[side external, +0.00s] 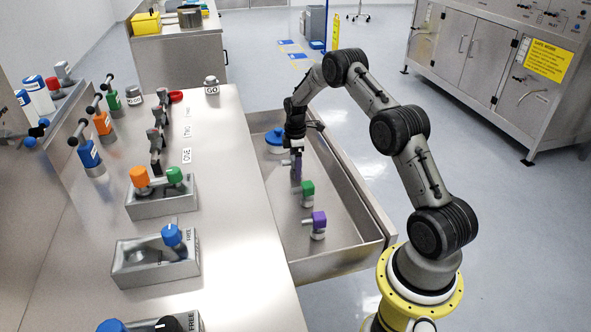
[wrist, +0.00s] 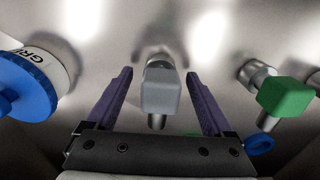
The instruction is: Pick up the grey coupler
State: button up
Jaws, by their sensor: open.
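The grey coupler (wrist: 161,95) is a blocky grey piece with a round metal end, in the middle of the wrist view. My gripper (wrist: 159,73) is open, with one purple finger on each side of the coupler and a visible gap on both sides. Whether the fingers are at its height I cannot tell. In the side view my gripper (side external: 297,172) points down into the metal tray at the right of the bench; the grey coupler cannot be made out there.
The tray (side external: 345,245) has raised walls. A green coupler (side external: 307,188) and a purple coupler (side external: 318,220) stand nearer the camera. A blue-and-white container (wrist: 30,85) is at the left of the wrist view. The bench (side external: 235,215) carries fixtures with coloured couplers.

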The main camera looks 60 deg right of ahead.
jog(key=shift+f, duration=0.4)
jog(key=shift+c, duration=0.2)
jog(key=shift+r, duration=0.1)
grip_shut()
